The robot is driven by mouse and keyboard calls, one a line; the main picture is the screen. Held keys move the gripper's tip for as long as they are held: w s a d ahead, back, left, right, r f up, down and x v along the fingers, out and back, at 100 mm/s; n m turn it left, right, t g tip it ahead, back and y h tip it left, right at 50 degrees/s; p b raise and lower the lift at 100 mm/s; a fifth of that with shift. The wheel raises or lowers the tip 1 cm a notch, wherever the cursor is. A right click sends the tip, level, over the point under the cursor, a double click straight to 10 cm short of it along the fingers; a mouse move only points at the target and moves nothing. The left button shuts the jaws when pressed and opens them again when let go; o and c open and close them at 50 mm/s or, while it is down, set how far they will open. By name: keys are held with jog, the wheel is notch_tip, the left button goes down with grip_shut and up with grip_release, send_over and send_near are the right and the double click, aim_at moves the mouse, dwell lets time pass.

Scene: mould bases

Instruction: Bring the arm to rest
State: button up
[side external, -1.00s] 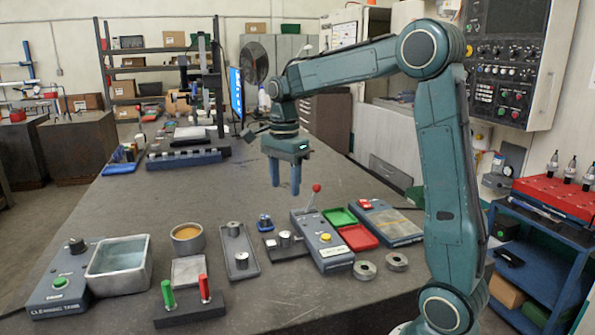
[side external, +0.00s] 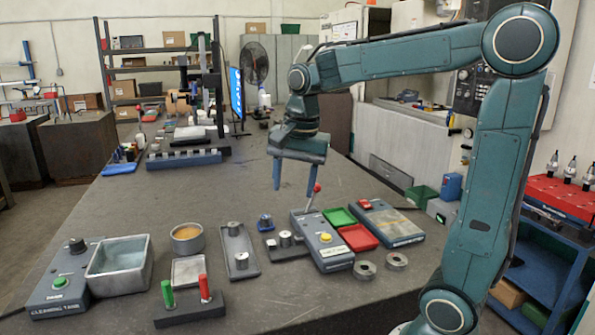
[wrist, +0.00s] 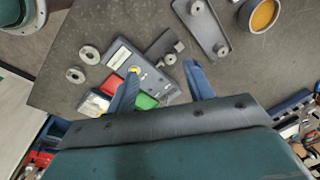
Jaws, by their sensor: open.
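My gripper (side external: 294,177) is open and empty, with its two blue fingers pointing down above the table. In the side view it hangs behind the control box with a red-knobbed lever (side external: 315,190). In the wrist view the gripper (wrist: 160,85) has its fingers spread, with nothing between them but the view of the table and part of the box (wrist: 130,65). My arm is raised and bent, with its elbow high at the right.
On the table (side external: 120,205) stand a cleaning tank (side external: 120,285), an orange-filled round dish (side external: 187,238), a grey tray (side external: 238,250), red and green handles (side external: 204,288), red (side external: 358,237) and green (side external: 340,217) bins, and two metal rings (side external: 396,261). The table's left middle is clear.

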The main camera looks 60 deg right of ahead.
jog(key=s+a+f+n+t, duration=0.1)
jog(key=s+a+n+t, duration=0.1)
jog(key=s+a+n, duration=0.2)
jog(key=s+a+f+n+t, duration=0.1)
jog(key=s+a+n, duration=0.3)
jog(key=s+n, duration=0.6)
jog(key=shift+f+n+t, duration=0.15)
jog(key=shift+n+t, duration=0.25)
jog(key=shift+n, duration=0.1)
jog(key=shift+a, duration=0.1)
jog(key=shift+c, duration=0.4)
